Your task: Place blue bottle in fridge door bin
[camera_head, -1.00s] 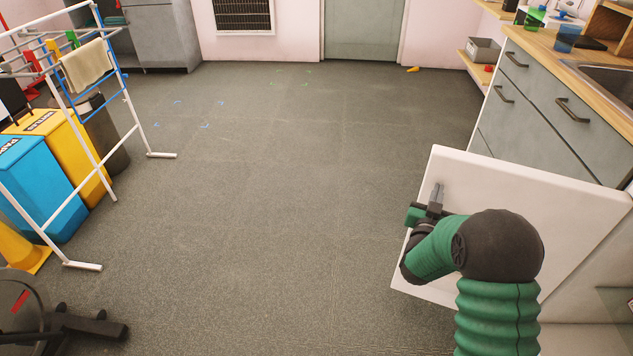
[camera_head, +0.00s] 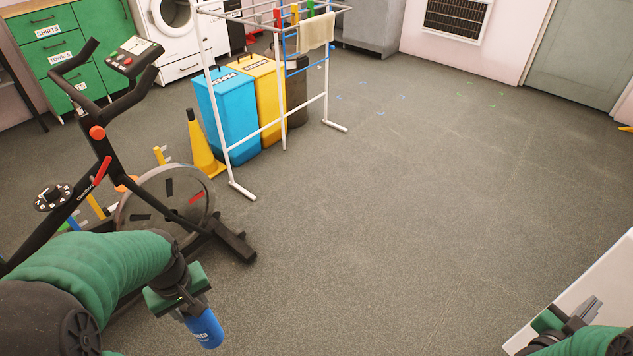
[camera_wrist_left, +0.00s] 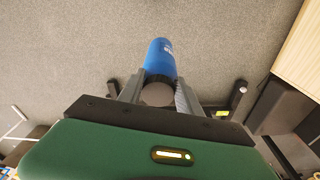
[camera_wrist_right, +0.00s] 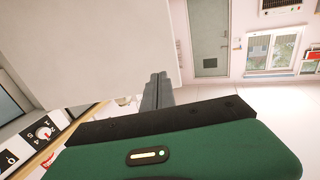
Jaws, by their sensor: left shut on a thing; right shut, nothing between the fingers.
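My left gripper (camera_head: 183,306) is shut on the blue bottle (camera_head: 205,328) and holds it above the floor at the lower left of the head view. In the left wrist view the bottle (camera_wrist_left: 160,58) lies between the fingers (camera_wrist_left: 155,90), its dark end towards the wrist. My right gripper (camera_head: 590,308) is shut and empty at the lower right, by the white door panel (camera_head: 612,282). In the right wrist view its fingers (camera_wrist_right: 157,90) are together beside the pale panel (camera_wrist_right: 90,45). The door bin does not show in any current view.
An exercise bike (camera_head: 150,200) stands just beyond my left arm. A yellow cone (camera_head: 203,150), a blue bin (camera_head: 228,120), a yellow bin (camera_head: 262,100) and a white drying rack (camera_head: 325,75) stand behind it. The floor (camera_head: 400,220) in the middle is clear.

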